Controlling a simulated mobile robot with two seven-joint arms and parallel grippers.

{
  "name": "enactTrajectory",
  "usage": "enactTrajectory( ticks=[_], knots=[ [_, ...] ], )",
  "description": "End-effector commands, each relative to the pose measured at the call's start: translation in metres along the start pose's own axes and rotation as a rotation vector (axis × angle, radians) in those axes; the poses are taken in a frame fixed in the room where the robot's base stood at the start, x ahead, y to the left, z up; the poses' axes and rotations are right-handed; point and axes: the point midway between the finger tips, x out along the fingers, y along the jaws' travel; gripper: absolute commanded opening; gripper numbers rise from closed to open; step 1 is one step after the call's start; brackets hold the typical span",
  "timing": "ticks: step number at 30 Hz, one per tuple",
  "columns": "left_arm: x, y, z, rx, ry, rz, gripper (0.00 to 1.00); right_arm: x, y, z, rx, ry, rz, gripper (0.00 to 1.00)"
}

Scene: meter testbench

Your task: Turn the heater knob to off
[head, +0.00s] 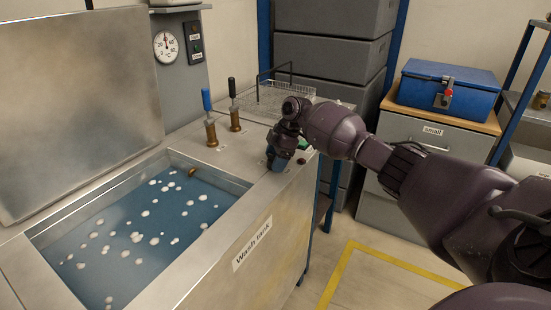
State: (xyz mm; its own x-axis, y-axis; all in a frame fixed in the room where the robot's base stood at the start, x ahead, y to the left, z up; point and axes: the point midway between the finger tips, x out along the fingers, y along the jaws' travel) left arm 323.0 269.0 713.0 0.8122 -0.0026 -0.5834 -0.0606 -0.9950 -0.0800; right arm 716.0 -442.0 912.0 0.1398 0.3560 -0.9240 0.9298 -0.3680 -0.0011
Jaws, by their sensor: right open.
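My right gripper (276,164) comes in from the right and points down at the top deck of the wash tank (230,262), at its right end. It is open, with its fingertips close to the deck. The heater knob cannot be made out; the gripper covers the deck at that spot, and any contact is hidden. A small green part (303,144) shows just behind the gripper. My left gripper is not in view.
Two levers, one blue-handled (209,118) and one black-handled (233,105), stand left of the gripper. A wire basket (270,98) sits behind. The open basin holds blue liquid with white foam. A dial gauge (166,46) is on the left. A blue box (447,86) stands on a cabinet.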

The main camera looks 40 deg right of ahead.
Motion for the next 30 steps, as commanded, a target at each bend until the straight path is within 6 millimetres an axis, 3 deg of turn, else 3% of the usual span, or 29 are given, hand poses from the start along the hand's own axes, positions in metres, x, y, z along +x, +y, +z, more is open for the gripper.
enactTrajectory(
  ticks=[8, 22, 30],
  knots=[
    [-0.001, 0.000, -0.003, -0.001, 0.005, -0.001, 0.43, -0.015, 0.001, 0.000, 0.000, 0.000, 0.005, 0.72],
    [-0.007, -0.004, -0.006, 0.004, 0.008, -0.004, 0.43, -0.093, 0.000, -0.001, 0.000, 0.001, 0.003, 0.72],
    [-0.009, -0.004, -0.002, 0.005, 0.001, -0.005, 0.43, -0.108, 0.000, 0.000, -0.001, 0.000, 0.000, 0.72]
  ],
)
